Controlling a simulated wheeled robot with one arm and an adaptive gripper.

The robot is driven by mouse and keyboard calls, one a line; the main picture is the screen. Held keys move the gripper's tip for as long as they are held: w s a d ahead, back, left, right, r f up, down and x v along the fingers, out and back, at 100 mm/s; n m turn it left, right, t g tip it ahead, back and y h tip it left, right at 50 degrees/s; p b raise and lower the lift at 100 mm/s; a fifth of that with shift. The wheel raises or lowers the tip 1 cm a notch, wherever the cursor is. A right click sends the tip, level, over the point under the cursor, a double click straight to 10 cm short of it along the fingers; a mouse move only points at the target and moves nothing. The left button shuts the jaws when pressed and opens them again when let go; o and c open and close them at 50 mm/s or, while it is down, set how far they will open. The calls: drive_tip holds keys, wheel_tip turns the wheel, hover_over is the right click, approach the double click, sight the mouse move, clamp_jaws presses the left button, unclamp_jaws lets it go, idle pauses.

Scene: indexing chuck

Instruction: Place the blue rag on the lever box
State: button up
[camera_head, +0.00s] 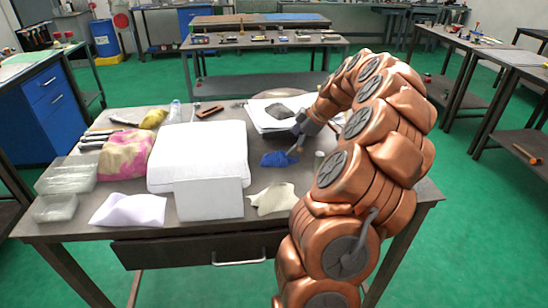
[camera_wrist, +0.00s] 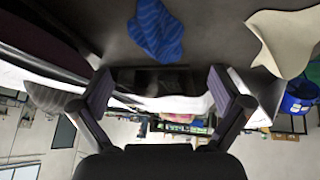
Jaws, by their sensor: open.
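The blue rag (camera_head: 278,159) lies crumpled on the table, right of the large white block. It also shows at the top of the wrist view (camera_wrist: 158,30), where it looks striped. My gripper (camera_head: 297,148) is just above and right of the rag in the head view. In the wrist view my gripper (camera_wrist: 161,92) has its fingers spread wide, with no object held between them. The rag lies beyond the fingertips there, apart from them. I cannot make out a lever on any box, so I cannot tell which thing is the lever box.
A white block (camera_head: 198,150) and a smaller white box (camera_head: 209,198) stand mid-table. A cream cloth (camera_head: 272,198) lies in front of the rag. Clear containers (camera_head: 68,176) and a pink-yellow cloth (camera_head: 125,158) crowd the left. A white stack (camera_head: 268,119) lies behind the rag.

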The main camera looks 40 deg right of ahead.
sight(280, 152)
drive_tip(key=shift+w+a+p+x, duration=0.2)
drive_tip(key=shift+p+x, duration=0.55)
drive_tip(key=shift+x, duration=0.9)
drive_tip(key=shift+p+x, duration=0.75)
drive_tip(key=shift+x, duration=1.1)
drive_tip(key=shift+w+r, duration=0.1)
drive_tip(key=shift+c, duration=0.4)
drive_tip(key=c, duration=1.5)
